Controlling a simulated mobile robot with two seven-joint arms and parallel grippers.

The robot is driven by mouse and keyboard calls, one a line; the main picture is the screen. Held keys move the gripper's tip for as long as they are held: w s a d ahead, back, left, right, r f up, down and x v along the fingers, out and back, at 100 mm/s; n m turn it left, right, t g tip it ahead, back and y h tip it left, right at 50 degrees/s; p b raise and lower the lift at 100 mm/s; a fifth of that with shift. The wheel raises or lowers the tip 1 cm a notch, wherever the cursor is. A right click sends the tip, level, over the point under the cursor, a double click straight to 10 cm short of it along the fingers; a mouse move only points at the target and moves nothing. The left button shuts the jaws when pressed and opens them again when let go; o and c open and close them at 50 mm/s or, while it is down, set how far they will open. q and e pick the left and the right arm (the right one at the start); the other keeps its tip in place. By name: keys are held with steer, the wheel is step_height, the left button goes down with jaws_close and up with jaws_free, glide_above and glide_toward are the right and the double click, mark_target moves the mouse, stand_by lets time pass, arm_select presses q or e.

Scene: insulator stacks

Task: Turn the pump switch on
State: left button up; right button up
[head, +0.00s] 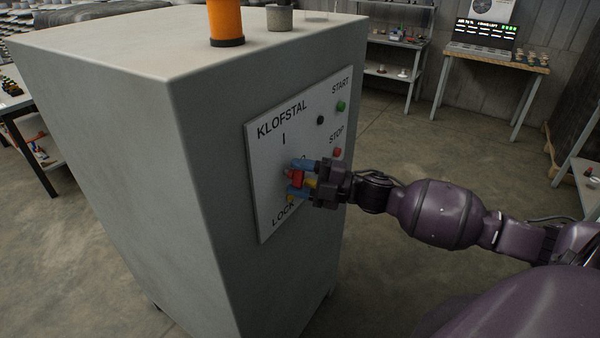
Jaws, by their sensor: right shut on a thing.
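The grey pump cabinet carries a light control panel (265,215) labelled KLOFSTAL, with an "I" mark above the switch and LOCK below it. The switch (298,178) is a red handle with some yellow beside it, in the lower left of the panel. My right gripper (297,180) reaches in from the right, its blue fingertips above and below the red handle, shut on it. The fingers hide part of the switch, so its exact angle is hard to tell. My left gripper is out of view.
A green START button (341,106), a red STOP button (337,152) and a black knob (320,120) sit on the same panel. An orange cylinder (226,20) and a grey cup (279,18) stand on the cabinet top.

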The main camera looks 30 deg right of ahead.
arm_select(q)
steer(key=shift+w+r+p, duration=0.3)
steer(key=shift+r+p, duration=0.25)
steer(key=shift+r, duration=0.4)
arm_select(e)
steer(key=shift+n+g+h, duration=0.3)
steer(key=shift+n+g, duration=0.2)
steer(key=shift+n, duration=1)
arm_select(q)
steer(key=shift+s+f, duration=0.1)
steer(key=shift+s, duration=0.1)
arm_select(e)
steer(key=o, duration=0.9)
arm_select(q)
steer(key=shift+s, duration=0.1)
arm_select(e)
steer(key=shift+o, duration=0.2)
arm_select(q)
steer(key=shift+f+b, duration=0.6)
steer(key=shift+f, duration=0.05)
arm_select(e)
steer(key=v, duration=1)
steer(key=shift+s+d, duration=0.25)
steer(key=shift+s, duration=0.05)
